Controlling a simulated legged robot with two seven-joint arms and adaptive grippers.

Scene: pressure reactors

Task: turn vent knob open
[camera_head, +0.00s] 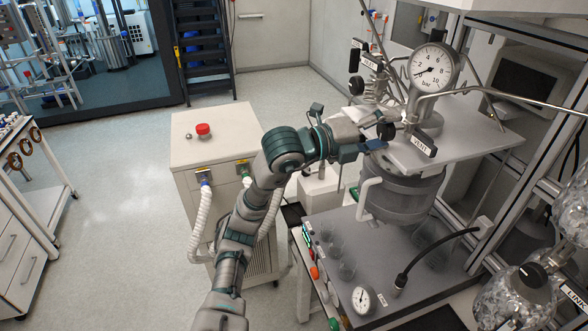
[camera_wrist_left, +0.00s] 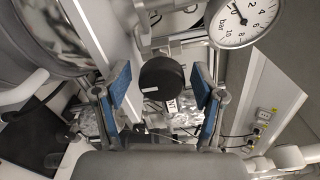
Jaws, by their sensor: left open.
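The vent knob (camera_head: 386,131) is a small black round knob beside the VENT label (camera_head: 422,146) on the steel reactor head. My left gripper (camera_head: 372,140) reaches it from the left, with a blue finger pad showing just below it. In the left wrist view the knob (camera_wrist_left: 161,80) sits between the two blue-padded fingertips of the gripper (camera_wrist_left: 162,86). The fingers are open, with a visible gap on each side of the knob. A white mark shows on the knob's face. My right gripper is in neither view.
A pressure gauge (camera_head: 433,67) stands above the vent label, with a steel plate (camera_head: 470,140) around it and thin pipes nearby. A grey reactor vessel (camera_head: 402,195) hangs below. A cabinet with a red button (camera_head: 203,129) stands left of my arm. Open floor lies further left.

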